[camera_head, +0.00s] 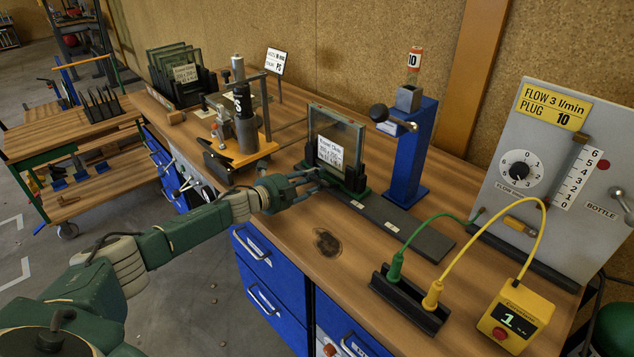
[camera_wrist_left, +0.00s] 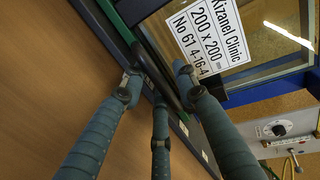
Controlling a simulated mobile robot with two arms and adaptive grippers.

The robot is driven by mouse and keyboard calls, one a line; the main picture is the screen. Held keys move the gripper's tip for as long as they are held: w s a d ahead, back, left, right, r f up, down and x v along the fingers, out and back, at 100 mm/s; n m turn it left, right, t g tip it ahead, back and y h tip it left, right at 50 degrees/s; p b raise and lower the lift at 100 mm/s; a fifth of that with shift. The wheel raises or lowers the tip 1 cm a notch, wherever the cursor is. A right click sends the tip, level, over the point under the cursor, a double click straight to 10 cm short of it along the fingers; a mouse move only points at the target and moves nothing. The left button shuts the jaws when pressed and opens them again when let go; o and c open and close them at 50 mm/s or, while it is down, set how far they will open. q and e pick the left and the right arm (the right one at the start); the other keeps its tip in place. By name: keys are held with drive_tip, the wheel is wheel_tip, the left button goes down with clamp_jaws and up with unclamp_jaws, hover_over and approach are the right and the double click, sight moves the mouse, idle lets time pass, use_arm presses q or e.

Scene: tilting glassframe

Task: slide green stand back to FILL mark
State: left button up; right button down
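The green stand (camera_head: 352,183) holds an upright framed glass pane (camera_head: 337,140) with a white label, at the left end of a dark flat rail (camera_head: 420,238). The rail bears small white marks (camera_head: 393,227); their lettering is too small to read. My left gripper (camera_head: 312,182) is at the stand's left front side, its fingers spread. In the left wrist view, its fingers (camera_wrist_left: 158,88) lie on either side of a dark bar at the stand's lower edge (camera_wrist_left: 160,62); contact is unclear. The label (camera_wrist_left: 200,40) and pane show above. My right gripper is not in view.
A blue post with a lever (camera_head: 408,150) stands behind the rail. A black block with green and yellow plugs (camera_head: 408,300), a yellow meter (camera_head: 515,315) and a flow panel (camera_head: 560,170) are at right. A clamp fixture (camera_head: 240,140) stands left.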

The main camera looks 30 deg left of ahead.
use_arm(q)
drive_tip(key=shift+f, duration=0.1)
drive_tip(key=shift+s+a, duration=0.15)
drive_tip(key=shift+s, duration=0.3)
drive_tip(key=v, duration=1)
drive_tip(key=shift+s+a+r, duration=0.25)
drive_tip(key=shift+s, duration=0.25)
drive_tip(key=shift+s+f, duration=0.1)
drive_tip(key=shift+f, duration=0.05)
